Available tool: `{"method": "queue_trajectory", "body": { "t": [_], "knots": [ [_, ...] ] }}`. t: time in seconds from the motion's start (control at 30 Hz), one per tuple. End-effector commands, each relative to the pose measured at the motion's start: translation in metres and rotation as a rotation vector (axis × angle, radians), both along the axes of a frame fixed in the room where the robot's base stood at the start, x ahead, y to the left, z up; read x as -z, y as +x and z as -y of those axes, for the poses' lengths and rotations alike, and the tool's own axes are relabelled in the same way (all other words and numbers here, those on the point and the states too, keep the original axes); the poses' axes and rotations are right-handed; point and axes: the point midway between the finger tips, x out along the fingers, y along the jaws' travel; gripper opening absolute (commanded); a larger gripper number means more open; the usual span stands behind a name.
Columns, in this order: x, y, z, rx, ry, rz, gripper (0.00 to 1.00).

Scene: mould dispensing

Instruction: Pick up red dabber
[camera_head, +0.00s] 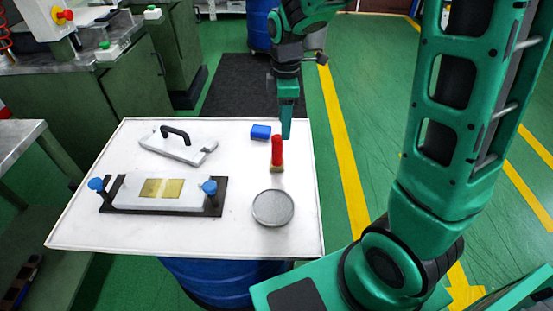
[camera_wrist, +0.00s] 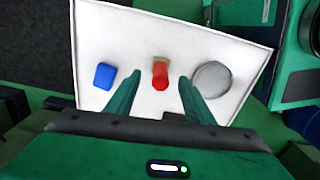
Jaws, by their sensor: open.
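The red dabber (camera_head: 277,151) stands upright on the white table, a red handle on a tan base. In the wrist view the dabber (camera_wrist: 160,76) shows from above, between the two fingers and a little beyond their tips. My gripper (camera_head: 286,130) is above and just behind the dabber in the head view, its fingers pointing down. In the wrist view my gripper (camera_wrist: 158,80) has its fingers spread apart with nothing held between them. I cannot tell the exact height gap to the dabber.
A blue block (camera_head: 261,132) lies left of the dabber, and a round grey dish (camera_head: 272,208) stands in front of it. A mould plate with blue knobs (camera_head: 128,191) and a lid with a black handle (camera_head: 190,151) are at left on the white table (camera_head: 100,238).

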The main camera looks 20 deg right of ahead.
Motion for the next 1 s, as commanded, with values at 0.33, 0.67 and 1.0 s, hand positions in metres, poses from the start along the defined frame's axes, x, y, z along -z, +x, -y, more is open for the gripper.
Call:
{"method": "queue_trajectory", "body": {
  "t": [0.33,0.67,1.0],
  "knots": [
    [0.038,0.007,-0.014,-0.081,0.003,-0.003,0.48],
    [0.065,0.007,-0.015,-0.079,0.004,-0.001,0.48],
    [0.107,0.003,-0.021,-0.078,0.002,-0.002,0.48]
  ]
}}
